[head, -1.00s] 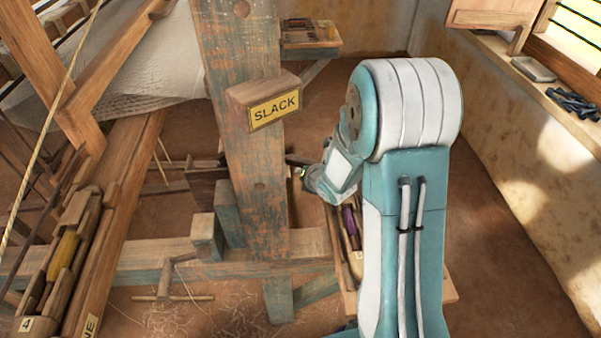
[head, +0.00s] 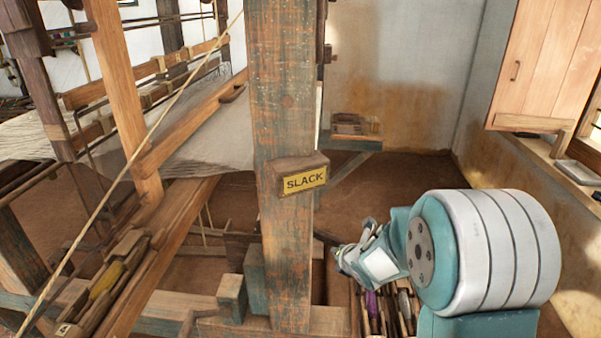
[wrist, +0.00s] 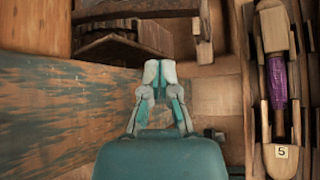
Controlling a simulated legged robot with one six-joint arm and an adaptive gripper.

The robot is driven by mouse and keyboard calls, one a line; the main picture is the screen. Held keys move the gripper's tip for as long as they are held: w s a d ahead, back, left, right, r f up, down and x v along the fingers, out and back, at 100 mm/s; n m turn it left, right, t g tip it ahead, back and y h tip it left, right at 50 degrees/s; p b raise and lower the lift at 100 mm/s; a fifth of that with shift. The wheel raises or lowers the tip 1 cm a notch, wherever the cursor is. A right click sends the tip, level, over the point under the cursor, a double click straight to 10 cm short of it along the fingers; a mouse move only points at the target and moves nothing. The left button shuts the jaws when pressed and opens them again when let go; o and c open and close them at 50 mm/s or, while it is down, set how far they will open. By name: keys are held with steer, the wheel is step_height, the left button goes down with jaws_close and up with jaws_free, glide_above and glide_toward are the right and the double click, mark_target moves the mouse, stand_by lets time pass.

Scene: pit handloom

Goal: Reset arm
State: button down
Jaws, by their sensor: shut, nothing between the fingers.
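My gripper (head: 341,258) is at the end of my teal and white arm, just right of the wooden post with the SLACK sign. It also shows in the wrist view (wrist: 160,72), where the two fingertips meet and hold nothing. Below and beyond it are wooden loom parts and blue-worn timber (wrist: 70,120). A shuttle with purple thread (wrist: 278,80), marked 5, lies in a rack to its right. That rack (head: 388,305) is partly hidden by my arm in the head view.
The post (head: 285,130) with the SLACK sign (head: 305,181) stands close left of my gripper. A loom beam with a yellow-thread shuttle (head: 105,280) is at left. A small shelf (head: 352,140) is at the back. Open floor (head: 420,180) lies behind my arm.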

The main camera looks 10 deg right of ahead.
steer(key=s+d+r+m+g+h, duration=0.2)
steer(key=s+d+r+m+h, duration=0.1)
steer(key=s+r+m, duration=1)
steer(key=s+a+r+m+g, duration=0.1)
steer(key=s+a+m, duration=0.1)
steer(key=s+m, duration=0.6)
steer(key=s+a+r+m+g+y, duration=0.1)
steer(key=s+a+m+g, duration=0.1)
steer(key=s+m, duration=0.7)
steer(key=shift+s+r+m, duration=0.3)
steer(key=shift+s+r, duration=0.05)
steer(key=shift+s, duration=0.4)
